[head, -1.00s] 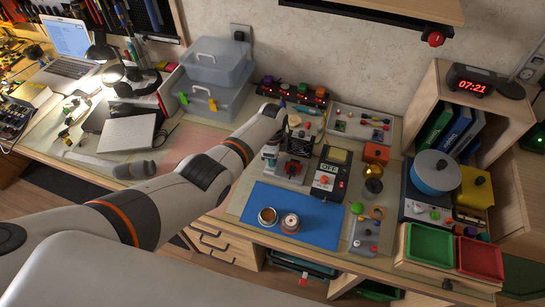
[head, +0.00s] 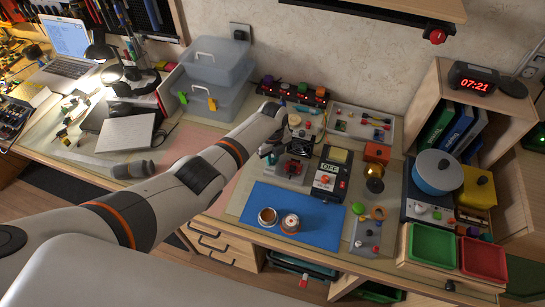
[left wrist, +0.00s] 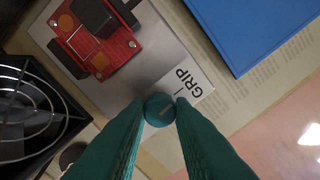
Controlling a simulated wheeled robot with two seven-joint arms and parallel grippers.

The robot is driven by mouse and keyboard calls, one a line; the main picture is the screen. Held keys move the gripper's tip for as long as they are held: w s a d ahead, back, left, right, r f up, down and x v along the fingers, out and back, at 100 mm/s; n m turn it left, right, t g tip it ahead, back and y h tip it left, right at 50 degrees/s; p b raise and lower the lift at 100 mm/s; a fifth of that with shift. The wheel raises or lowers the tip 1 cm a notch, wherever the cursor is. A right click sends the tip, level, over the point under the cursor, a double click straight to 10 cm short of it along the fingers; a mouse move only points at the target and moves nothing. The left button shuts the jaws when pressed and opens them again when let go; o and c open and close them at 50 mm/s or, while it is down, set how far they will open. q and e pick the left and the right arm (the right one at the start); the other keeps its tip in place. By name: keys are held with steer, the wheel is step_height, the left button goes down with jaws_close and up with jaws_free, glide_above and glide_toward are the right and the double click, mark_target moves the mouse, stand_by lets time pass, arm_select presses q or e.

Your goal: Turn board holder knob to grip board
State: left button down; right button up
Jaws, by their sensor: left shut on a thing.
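The board holder (left wrist: 140,73) is a grey plate with a white label reading "GRIP" (left wrist: 188,82). A red circuit board (left wrist: 97,38) with black parts sits on it; it also shows in the head view (head: 292,168). The round teal knob (left wrist: 159,113) has a light mark on top and lies beside the label. My left gripper (left wrist: 160,104) is shut on this knob, with a teal finger on either side. In the head view my left gripper (head: 269,155) is small and partly hidden by its own arm. My right gripper is not in view.
A black fan (left wrist: 35,115) stands close to the left finger in the wrist view. A blue mat (head: 313,230) with two round tins lies in front of the holder. A meter reading "OFF" (head: 328,172) stands to the right. A switch strip (head: 291,93) is behind.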

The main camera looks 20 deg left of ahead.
mark_target(273, 160)
arm_select(q)
steer(key=shift+m, duration=0.5)
steer(key=c, duration=1.3)
jaws_free()
steer(key=shift+o, duration=0.2)
steer(key=shift+r, duration=0.1)
steer(key=shift+r, duration=0.4)
step_height(273, 160, up, 11)
steer(key=shift+p, duration=0.35)
